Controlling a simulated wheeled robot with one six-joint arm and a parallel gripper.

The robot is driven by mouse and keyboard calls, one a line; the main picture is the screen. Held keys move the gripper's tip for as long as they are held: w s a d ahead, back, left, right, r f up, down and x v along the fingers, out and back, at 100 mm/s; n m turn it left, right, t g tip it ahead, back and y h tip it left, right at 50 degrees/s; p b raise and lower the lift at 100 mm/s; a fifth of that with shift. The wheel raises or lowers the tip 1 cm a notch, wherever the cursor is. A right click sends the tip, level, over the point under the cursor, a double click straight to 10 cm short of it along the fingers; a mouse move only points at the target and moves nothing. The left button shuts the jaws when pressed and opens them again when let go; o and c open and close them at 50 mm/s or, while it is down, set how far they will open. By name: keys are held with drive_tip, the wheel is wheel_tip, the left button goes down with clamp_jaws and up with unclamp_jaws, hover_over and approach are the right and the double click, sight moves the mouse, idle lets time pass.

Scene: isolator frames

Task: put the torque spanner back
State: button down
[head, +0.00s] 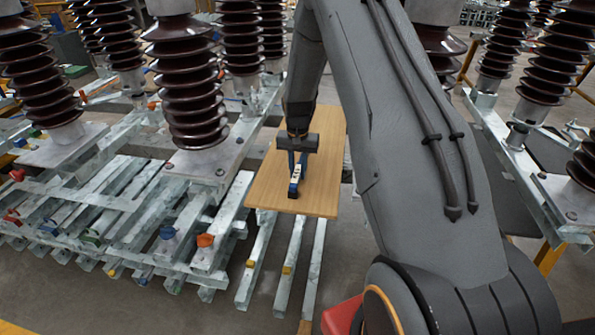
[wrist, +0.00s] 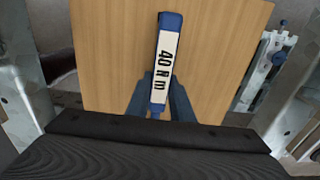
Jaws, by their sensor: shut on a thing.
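The torque spanner (wrist: 165,58) shows in the wrist view as a blue body with a white label reading "40 N m". My gripper (wrist: 160,98) is shut on it, with dark blue fingers on both sides of its lower part. In the head view, the spanner (head: 293,187) shows small at my gripper (head: 298,165), over the wooden board (head: 265,190). I cannot tell whether the spanner touches the board. Part of the spanner is hidden by the gripper.
Galvanised steel beams (head: 140,215) with coloured caps lie left of the board. Tall brown ribbed insulators (head: 190,85) stand behind and to the left, and more (head: 550,60) stand at the right. Bare board shows around the spanner.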

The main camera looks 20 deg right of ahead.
drive_tip(key=c, duration=1.6)
unclamp_jaws()
drive_tip(key=shift+f, duration=0.1)
drive_tip(key=shift+o, duration=0.2)
wheel_tip(320, 180, up, 12)
drive_tip(key=b, duration=0.3)
drive_tip(key=s+a+r+n, duration=0.1)
drive_tip(key=s+a+n, duration=0.2)
drive_tip(key=s, duration=1.1)
drive_tip(key=s+a+r+n, duration=0.2)
drive_tip(key=s+a, duration=0.7)
drive_tip(key=s, duration=0.5)
drive_tip(key=shift+s+n, duration=0.15)
drive_tip(key=shift+n, duration=0.75)
